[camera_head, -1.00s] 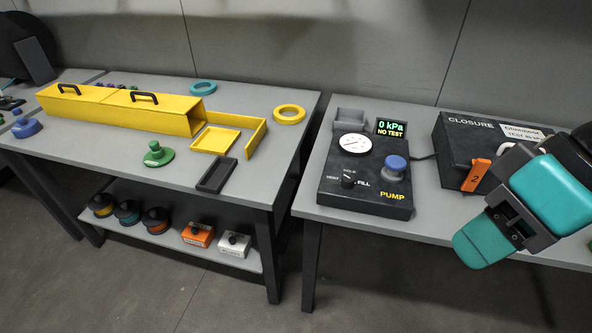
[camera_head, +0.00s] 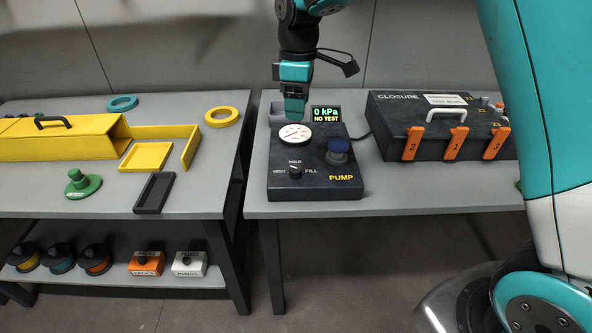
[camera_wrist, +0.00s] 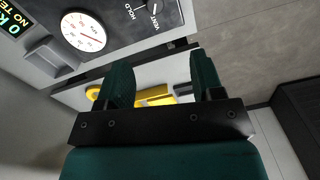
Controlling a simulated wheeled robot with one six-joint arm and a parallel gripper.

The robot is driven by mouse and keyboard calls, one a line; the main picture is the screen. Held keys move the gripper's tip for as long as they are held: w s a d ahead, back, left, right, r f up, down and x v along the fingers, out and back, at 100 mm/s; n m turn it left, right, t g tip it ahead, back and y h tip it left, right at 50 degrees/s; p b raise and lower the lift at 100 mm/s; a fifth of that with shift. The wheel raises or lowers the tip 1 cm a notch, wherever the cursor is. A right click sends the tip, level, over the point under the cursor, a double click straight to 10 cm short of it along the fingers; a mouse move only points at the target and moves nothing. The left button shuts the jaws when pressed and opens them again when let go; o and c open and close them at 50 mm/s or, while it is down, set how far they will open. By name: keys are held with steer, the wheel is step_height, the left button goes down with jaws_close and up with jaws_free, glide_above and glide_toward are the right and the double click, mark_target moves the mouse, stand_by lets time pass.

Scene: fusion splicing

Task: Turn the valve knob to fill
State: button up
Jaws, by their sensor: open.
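The pump box (camera_head: 345,183) is dark and stands on the right bench. Its small black valve knob (camera_head: 295,172) sits at the front left of the top, with VENT, HOLD and FILL labels around it. I cannot tell its setting for sure. My gripper (camera_head: 294,112) is over the back left of the pump near the round gauge (camera_head: 295,134), apart from the knob. In the wrist view my gripper (camera_wrist: 160,82) has its fingers apart with nothing between them. The gauge (camera_wrist: 83,31) and the VENT and HOLD labels show at the top there; FILL is out of view.
The display (camera_head: 325,115) reads 0 kPa, NO TEST. The closure box (camera_head: 385,125) with orange latches is to the right. A yellow trough (camera_head: 60,145) and trays lie on the left bench, across a gap.

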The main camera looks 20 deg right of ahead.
steer(key=f, duration=0.1)
steer(key=p, duration=0.1)
glide_toward(296, 168)
step_height(296, 168, down, 10)
steer(key=shift+r, duration=0.1)
steer(key=shift+c, duration=0.4)
steer(key=c, duration=0.8)
steer(key=shift+c, duration=0.2)
